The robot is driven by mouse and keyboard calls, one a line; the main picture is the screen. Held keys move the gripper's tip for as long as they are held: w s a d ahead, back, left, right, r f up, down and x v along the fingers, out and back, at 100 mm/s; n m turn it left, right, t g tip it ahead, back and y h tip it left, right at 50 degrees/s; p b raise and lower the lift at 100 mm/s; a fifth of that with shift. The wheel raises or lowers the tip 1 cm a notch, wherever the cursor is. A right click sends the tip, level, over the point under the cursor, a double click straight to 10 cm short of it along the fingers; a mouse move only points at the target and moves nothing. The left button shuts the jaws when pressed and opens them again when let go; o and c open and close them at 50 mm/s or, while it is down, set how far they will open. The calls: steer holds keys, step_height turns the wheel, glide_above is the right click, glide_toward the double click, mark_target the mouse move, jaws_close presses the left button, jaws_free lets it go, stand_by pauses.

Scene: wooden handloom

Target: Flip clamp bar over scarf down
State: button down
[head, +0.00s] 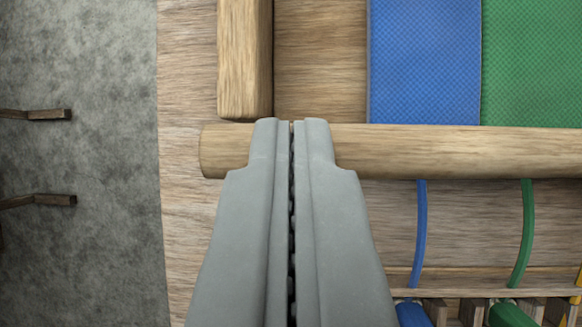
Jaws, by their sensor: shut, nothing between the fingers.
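A round wooden bar (450,152), which looks like the clamp bar, runs across the picture, its left end free near the wooden board's left side. The scarf shows above it as a blue panel (424,62) and a green panel (531,62), whose lower edges meet the bar. My gripper (292,124) is shut and empty. Its fingertips overlap the bar near its left end in the picture; I cannot tell whether they touch it. The gripper hides part of the bar.
A square wooden post (244,58) lies above the bar's left end. Blue (421,235) and green (523,235) strands run down from the bar to wooden pegs at the lower right. Two dark prongs (48,115) stick out over grey floor (90,260) at left.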

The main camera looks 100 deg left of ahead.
steer(key=shift+n+g+h, duration=0.3)
steer(key=shift+h, duration=0.3)
steer(key=f, duration=0.5)
steer(key=shift+w+a, duration=0.2)
steer(key=shift+a, duration=0.15)
steer(key=shift+s+f, duration=0.2)
steer(key=shift+f, duration=0.8)
steer(key=r, duration=0.3)
steer(key=w+r, duration=0.1)
steer(key=r, duration=0.1)
steer(key=shift+d+r, duration=0.25)
steer(key=shift+d, duration=0.05)
steer(key=v, duration=1)
steer(key=shift+r, duration=0.3)
